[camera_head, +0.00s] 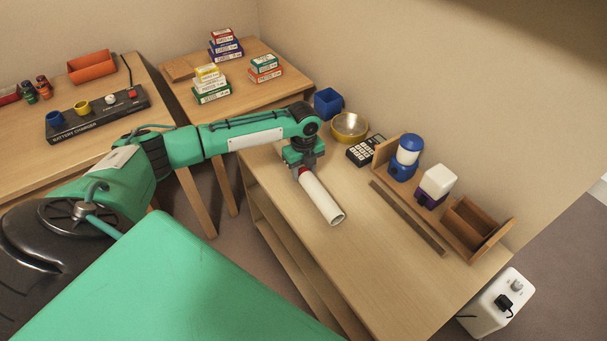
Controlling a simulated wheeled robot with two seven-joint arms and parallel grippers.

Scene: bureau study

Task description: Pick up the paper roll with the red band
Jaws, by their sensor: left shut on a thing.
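The paper roll (322,199) is a white tube with a red band near its far end, partly hidden by my gripper. It lies at or just over the left part of the wooden desk top (385,267); I cannot tell whether it touches the surface. My left gripper (303,168) is above the roll's far end, shut on it at the red band. My right gripper is not in view.
Behind the roll stand a blue box (327,103), a brass bowl (349,126) and a black calculator (365,150). A wooden rack (468,232) holds blue and purple-white items. A brown strip (407,217) lies before it. The desk's front right is clear.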

